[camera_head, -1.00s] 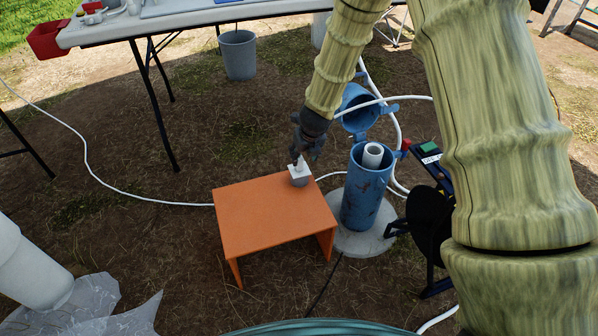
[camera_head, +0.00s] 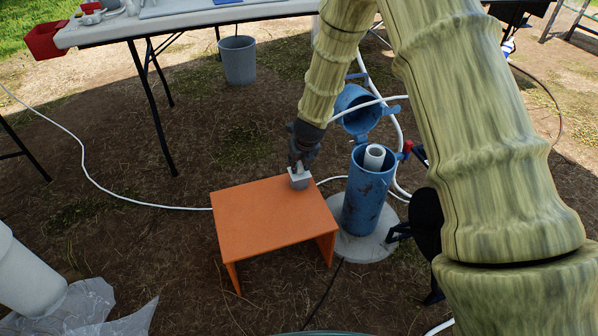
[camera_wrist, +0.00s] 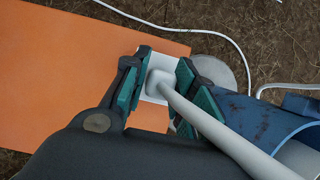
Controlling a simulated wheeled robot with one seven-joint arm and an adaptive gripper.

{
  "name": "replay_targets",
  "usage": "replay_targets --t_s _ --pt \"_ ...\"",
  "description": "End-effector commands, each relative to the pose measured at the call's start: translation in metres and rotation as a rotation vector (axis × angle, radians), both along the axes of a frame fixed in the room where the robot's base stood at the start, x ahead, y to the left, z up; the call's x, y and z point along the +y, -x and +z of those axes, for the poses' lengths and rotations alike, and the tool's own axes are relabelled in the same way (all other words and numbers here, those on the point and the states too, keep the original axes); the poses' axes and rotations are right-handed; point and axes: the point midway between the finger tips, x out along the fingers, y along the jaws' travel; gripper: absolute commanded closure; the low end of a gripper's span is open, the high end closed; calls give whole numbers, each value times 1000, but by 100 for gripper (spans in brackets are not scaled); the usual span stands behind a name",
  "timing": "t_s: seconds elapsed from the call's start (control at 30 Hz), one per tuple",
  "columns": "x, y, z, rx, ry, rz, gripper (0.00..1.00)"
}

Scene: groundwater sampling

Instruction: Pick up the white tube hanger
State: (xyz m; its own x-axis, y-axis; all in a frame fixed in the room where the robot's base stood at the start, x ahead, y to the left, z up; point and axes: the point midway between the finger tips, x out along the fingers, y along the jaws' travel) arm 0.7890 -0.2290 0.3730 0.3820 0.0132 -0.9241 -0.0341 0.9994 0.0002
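The white tube hanger (camera_head: 299,180) stands on the right rear corner of the orange table (camera_head: 262,222). It has a pale square block at its base. In the wrist view the hanger (camera_wrist: 160,84) shows a white stem slanting toward the lower right. My gripper (camera_head: 301,165) is down over the hanger, pointing at the tabletop. In the wrist view my gripper's fingers (camera_wrist: 162,88) are apart, one on each side of the hanger, with narrow gaps visible beside the stem. The hanger's upper part is largely hidden by my gripper in the head view.
A blue well casing (camera_head: 366,195) with a white inner pipe (camera_head: 374,156) and a raised lid (camera_head: 356,108) stands close to the right of the table. A white hose (camera_head: 150,202) lies behind it. A grey bucket (camera_head: 239,60) stands farther back.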

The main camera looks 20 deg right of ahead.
Motion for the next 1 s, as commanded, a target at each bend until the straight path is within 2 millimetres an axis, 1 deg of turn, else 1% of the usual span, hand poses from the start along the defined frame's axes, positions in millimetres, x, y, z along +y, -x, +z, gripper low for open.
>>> replay_targets --t_s 0.03,0.1,0.37,0.47,0.57,0.8,1.0 --pt "0 0 0 0 0 0 88" --pt "0 0 0 0 0 0 100" --pt "0 0 1 -1 0 0 100" --pt "0 0 6 -1 0 0 100" --pt "0 -1 19 -2 0 -1 100" --pt "0 -1 63 -3 2 -1 100" --pt "0 -1 89 -2 1 1 100"
